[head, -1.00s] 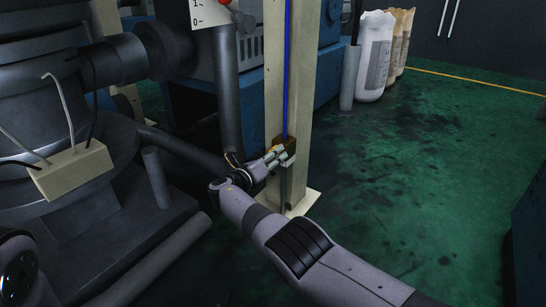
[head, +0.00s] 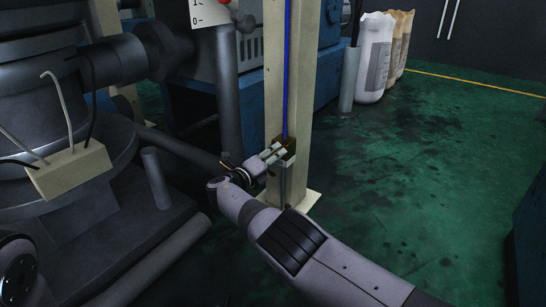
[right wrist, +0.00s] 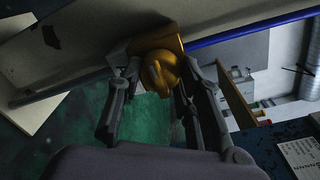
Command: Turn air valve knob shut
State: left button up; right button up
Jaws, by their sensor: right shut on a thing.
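The air valve is a brass-coloured body with a rounded knob (right wrist: 160,75), mounted on a cream post (head: 297,90) where a blue air line (head: 287,70) comes down to it. In the head view the valve (head: 287,145) is partly hidden by my right gripper (head: 274,153). In the right wrist view the two fingers of my right gripper (right wrist: 158,82) stand on either side of the knob and are shut on it. My left gripper is not in view; part of my left arm shows at the lower left edge.
A large grey machine (head: 60,110) with a cream box (head: 70,172) stands left of the post. Blue equipment (head: 332,65) is behind it. White and tan sacks (head: 375,55) stand at the back. Green floor (head: 420,170) to the right is open.

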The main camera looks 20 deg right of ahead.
jog(key=shift+r, duration=0.1)
jog(key=o, duration=1.2)
jog(key=shift+c, duration=0.2)
